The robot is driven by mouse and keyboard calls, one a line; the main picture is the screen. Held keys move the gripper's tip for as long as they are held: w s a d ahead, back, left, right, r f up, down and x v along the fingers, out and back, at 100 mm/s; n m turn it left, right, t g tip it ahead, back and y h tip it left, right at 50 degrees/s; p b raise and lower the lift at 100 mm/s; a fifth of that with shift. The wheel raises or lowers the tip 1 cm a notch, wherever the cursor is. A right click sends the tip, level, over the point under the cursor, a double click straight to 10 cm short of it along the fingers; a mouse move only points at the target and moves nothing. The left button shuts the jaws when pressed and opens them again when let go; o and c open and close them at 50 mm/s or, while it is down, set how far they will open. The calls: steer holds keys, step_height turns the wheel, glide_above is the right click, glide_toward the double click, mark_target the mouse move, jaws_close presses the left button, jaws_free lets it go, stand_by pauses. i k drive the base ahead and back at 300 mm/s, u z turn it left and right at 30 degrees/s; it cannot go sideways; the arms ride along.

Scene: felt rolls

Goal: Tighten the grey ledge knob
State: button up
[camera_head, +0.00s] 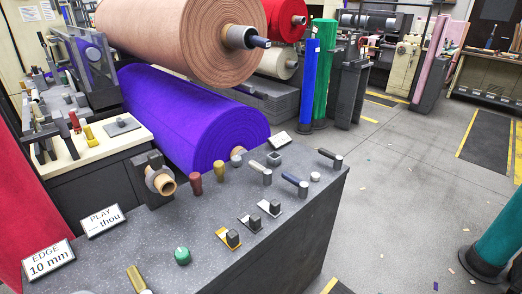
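The ledge (215,205) is a dark grey speckled top running across the lower middle of the head view. Several small controls stand on it. A small grey block-like piece (273,158) sits near its back edge; I cannot tell whether this is the grey ledge knob. A round green knob (182,256) and a small whitish knob (315,176) also stand on the ledge. My gripper is not in view.
A purple felt roll (190,115) lies behind. The floor at right is largely open.

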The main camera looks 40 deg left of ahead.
mark_target(236, 160)
steer(key=z, duration=0.05)
steer(key=i, duration=1.45)
steer(key=u, duration=1.3)
steer(key=i, duration=0.35)
steer(key=u, duration=1.5)
steer(key=k, duration=0.45)
steer(key=u, duration=0.5)
steer(key=i, duration=0.15)
steer(key=z, duration=0.2)
